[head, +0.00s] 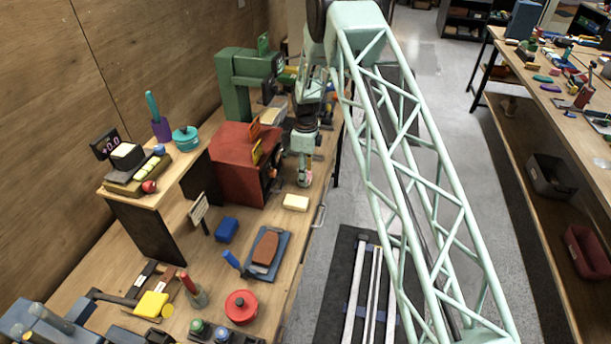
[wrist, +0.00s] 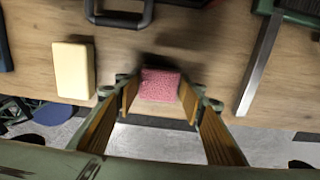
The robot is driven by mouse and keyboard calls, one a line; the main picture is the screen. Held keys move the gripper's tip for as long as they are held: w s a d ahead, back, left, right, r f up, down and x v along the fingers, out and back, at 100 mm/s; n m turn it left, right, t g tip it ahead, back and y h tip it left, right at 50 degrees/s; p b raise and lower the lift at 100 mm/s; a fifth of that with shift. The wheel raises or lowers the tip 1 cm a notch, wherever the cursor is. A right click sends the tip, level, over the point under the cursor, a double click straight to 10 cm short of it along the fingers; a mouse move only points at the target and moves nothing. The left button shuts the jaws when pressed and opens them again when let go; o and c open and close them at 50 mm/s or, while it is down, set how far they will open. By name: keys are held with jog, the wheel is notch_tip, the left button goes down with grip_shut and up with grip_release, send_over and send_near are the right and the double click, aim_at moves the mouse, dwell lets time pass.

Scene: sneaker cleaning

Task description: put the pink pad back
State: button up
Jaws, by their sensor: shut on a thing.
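The pink pad (wrist: 159,84) is a small, rough-textured block between the two fingertips of my gripper (wrist: 158,96) in the wrist view. My gripper is shut on it. In the head view my gripper (head: 304,180) hangs at the bench's front edge, just right of the red box (head: 238,168), and a small pink bit of the pad (head: 308,176) shows at its tip. A dark shadow lies on the wood beside the pad in the wrist view. I cannot tell how high the pad is above the bench.
A cream block (head: 296,202) lies near my gripper; it also shows left of the pad in the wrist view (wrist: 72,70). A dark handle (wrist: 120,20) and a metal bar (wrist: 258,68) are nearby. A blue tray (head: 283,246) with a brown piece sits farther along the bench.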

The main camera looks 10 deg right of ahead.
jog(key=shift+f, duration=0.3)
jog(key=o, duration=0.8)
jog(key=shift+o, duration=0.2)
jog(key=shift+r, duration=0.1)
notch_tip(320, 180, up, 12)
jog(key=b, duration=0.1)
dwell(0.6)
jog(key=shift+r, duration=0.1)
dwell(0.6)
